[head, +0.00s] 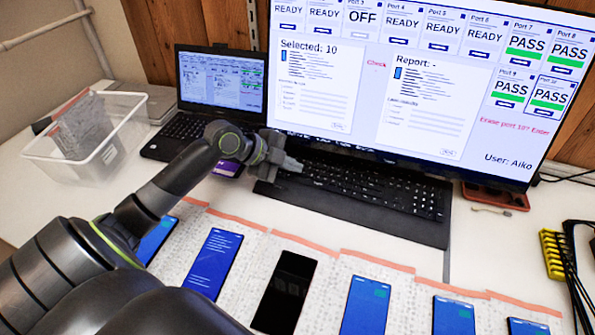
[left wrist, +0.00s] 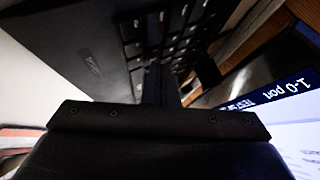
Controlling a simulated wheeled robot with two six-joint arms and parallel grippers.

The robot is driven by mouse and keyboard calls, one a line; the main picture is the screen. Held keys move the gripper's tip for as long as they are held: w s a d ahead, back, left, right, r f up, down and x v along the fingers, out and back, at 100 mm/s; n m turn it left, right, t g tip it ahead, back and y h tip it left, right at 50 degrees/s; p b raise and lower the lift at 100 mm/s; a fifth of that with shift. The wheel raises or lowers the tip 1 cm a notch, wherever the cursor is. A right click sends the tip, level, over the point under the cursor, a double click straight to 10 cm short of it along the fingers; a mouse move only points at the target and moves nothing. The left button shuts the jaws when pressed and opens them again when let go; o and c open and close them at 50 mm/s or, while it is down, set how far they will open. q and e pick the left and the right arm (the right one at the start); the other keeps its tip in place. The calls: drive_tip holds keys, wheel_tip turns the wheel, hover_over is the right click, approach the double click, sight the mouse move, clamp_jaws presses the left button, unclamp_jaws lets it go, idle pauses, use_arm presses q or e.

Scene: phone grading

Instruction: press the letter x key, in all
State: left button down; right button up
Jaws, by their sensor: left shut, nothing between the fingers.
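The black keyboard (head: 375,187) lies on a dark mat below the large monitor (head: 385,100). My left gripper (head: 292,164) is shut and empty at the left end of the keyboard, over or close to its keys. In the left wrist view the shut fingers (left wrist: 158,80) point toward the rows of keys (left wrist: 170,35) at very close range. I cannot tell whether they touch a key. The letters are too small or dark to read, so I cannot pick out the x key. The monitor shows "Erase port 10? Enter" in red.
A laptop (head: 215,90) stands at the back left, beside a clear plastic bin (head: 60,160). Several phones, including a dark one (head: 284,290), lie in a row on the front strip. A yellow rack (head: 551,254) with black cables is at the right.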

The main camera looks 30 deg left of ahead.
use_arm(q)
drive_tip(key=shift+r+p, duration=0.55)
drive_tip(key=shift+r, duration=0.15)
drive_tip(key=shift+r, duration=0.1)
drive_tip(key=r+p, duration=0.2)
drive_tip(key=r, duration=0.1)
drive_tip(key=r+p, duration=0.2)
drive_tip(key=shift+s+d, duration=0.1)
drive_tip(key=shift+s, duration=0.25)
idle(0.4)
